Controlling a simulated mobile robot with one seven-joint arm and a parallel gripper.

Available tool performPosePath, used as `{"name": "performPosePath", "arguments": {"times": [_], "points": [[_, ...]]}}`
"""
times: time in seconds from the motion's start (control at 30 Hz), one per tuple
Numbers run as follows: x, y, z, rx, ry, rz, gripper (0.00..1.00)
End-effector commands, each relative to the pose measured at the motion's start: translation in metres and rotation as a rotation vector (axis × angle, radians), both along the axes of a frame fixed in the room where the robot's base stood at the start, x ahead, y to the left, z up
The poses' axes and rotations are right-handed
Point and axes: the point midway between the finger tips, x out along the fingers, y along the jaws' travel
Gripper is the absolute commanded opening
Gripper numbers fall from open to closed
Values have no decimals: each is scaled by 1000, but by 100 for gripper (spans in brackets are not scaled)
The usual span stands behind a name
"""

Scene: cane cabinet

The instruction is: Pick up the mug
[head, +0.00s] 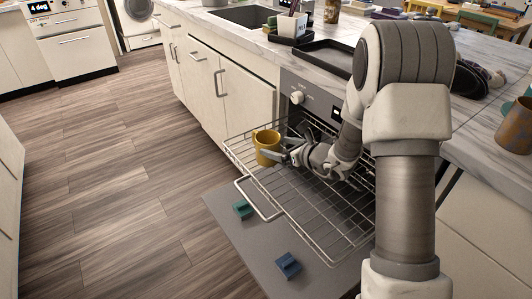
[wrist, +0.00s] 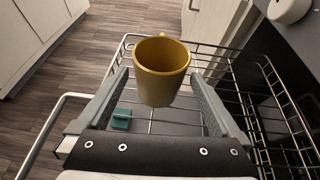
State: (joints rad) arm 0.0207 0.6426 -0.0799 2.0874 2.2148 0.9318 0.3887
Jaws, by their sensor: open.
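A yellow mug (head: 267,147) stands upright at the far left corner of a pulled-out wire rack, in front of the oven. It also shows in the wrist view (wrist: 161,75), with its handle on the far side. My gripper (head: 279,151) is at the mug from the right. In the wrist view my gripper (wrist: 161,88) is open, one finger on each side of the mug, with a visible gap at each side. Whether either finger touches the mug, I cannot tell.
The wire rack (head: 311,213) extends over the lowered oven door (head: 228,215). A teal block (head: 242,209) and a blue block (head: 288,265) lie on the door below the rack. The counter (head: 326,62) with a black tray (head: 325,56) is behind. Wooden floor at left is clear.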

Motion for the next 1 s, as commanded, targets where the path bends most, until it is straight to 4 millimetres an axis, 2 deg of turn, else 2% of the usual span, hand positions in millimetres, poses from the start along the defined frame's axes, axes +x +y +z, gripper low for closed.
{"name": "performPosePath", "arguments": {"times": [0.27,0.53,0.83,0.87,1.0], "points": [[16,13,-9,-1,-1,3,100],[45,34,-20,-1,-2,2,100],[49,37,-20,-1,-1,0,100],[49,37,-20,-1,-1,0,96],[49,37,-20,-1,-1,0,71]]}}
